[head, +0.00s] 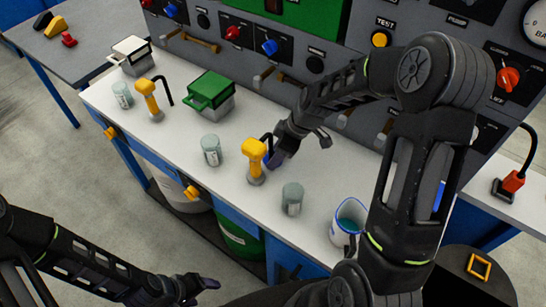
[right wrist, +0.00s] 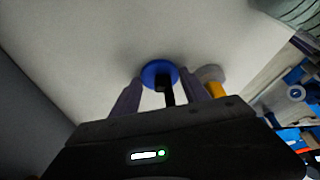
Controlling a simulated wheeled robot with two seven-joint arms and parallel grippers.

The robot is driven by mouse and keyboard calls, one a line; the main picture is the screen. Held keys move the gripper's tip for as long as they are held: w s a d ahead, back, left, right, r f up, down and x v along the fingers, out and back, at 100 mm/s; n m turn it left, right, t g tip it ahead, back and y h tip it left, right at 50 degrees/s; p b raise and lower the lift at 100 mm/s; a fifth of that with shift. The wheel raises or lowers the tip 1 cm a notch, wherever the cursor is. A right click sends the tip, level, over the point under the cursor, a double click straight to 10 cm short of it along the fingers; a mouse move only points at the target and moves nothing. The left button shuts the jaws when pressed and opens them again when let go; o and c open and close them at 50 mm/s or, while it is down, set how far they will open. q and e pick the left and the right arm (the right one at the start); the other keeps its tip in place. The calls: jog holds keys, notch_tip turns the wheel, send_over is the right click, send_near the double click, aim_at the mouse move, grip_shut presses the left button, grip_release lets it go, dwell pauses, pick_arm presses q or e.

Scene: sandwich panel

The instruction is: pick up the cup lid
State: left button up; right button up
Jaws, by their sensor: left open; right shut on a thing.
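The blue round cup lid (right wrist: 158,70) with a black stem shows in the right wrist view. My right gripper (right wrist: 163,92) is shut on it, with a finger at each side of the stem. In the head view my right gripper (head: 279,153) is over the middle of the bench, just right of a yellow dispenser, and hides most of the lid. Whether the lid touches the bench is hard to tell. A white cup (head: 347,221) with a blue rim and teal inside stands uncovered at the bench's front right. My left gripper (head: 192,287) is open and empty, low in front of the bench.
The yellow dispenser (head: 253,158) stands close beside my right gripper. Grey-green jars (head: 211,150) (head: 292,198) stand along the white bench. A green-lidded box (head: 211,93) and another yellow dispenser (head: 149,98) stand farther left. The grey control panel rises behind.

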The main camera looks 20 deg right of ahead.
jog(key=c, duration=0.3)
jog(key=shift+r, duration=0.1)
notch_tip(320, 180, up, 18)
jog(key=shift+f+b, duration=0.1)
jog(key=shift+b, duration=0.2)
dwell(0.4)
jog(key=shift+s, duration=0.1)
dwell(0.8)
